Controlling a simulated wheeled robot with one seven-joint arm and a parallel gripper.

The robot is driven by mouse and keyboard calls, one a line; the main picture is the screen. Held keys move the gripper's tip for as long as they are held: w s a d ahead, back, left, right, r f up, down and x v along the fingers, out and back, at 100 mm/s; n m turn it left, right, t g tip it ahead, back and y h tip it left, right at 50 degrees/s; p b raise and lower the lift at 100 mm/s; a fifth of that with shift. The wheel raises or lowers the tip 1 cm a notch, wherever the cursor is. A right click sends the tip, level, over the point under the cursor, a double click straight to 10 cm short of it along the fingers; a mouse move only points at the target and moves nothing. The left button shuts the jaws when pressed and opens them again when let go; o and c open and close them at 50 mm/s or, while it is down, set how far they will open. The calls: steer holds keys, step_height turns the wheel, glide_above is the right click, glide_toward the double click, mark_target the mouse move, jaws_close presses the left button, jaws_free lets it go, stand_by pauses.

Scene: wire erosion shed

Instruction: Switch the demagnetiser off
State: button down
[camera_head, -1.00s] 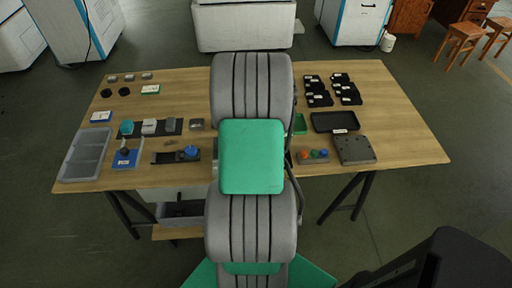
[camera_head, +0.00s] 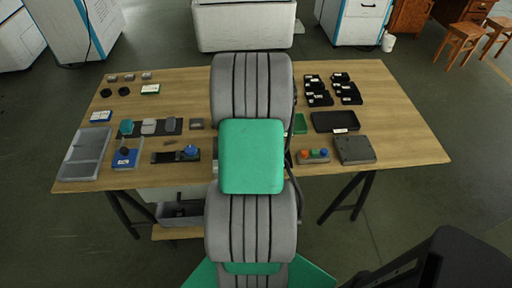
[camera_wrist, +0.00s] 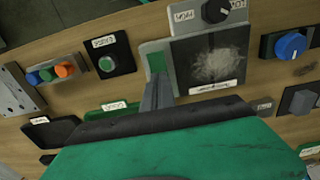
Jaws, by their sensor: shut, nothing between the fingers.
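In the wrist view a grey-framed unit with a dark plate (camera_wrist: 209,62) bears a pile of shiny filings. It has a black knob (camera_wrist: 215,11) with labels beside it and a green strip (camera_wrist: 157,62) on its left side. To its left is a black box with a green button (camera_wrist: 107,63). I cannot read which label names the demagnetiser. My gripper (camera_wrist: 157,84) is shut and empty, its tips close to the lower end of the green strip; I cannot tell whether they touch. In the head view my arm hides this part of the table.
A three-button box (camera_head: 313,156) and grey block (camera_head: 355,149) stand right of my arm. A blue knob unit (camera_head: 190,152) stands to its left. The table's (camera_head: 400,135) right end is bare.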

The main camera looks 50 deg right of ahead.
steer(key=shift+f+b, duration=0.45)
steer(key=shift+f, duration=0.3)
steer(key=shift+r+p, duration=2.5)
steer(key=shift+r, duration=1.1)
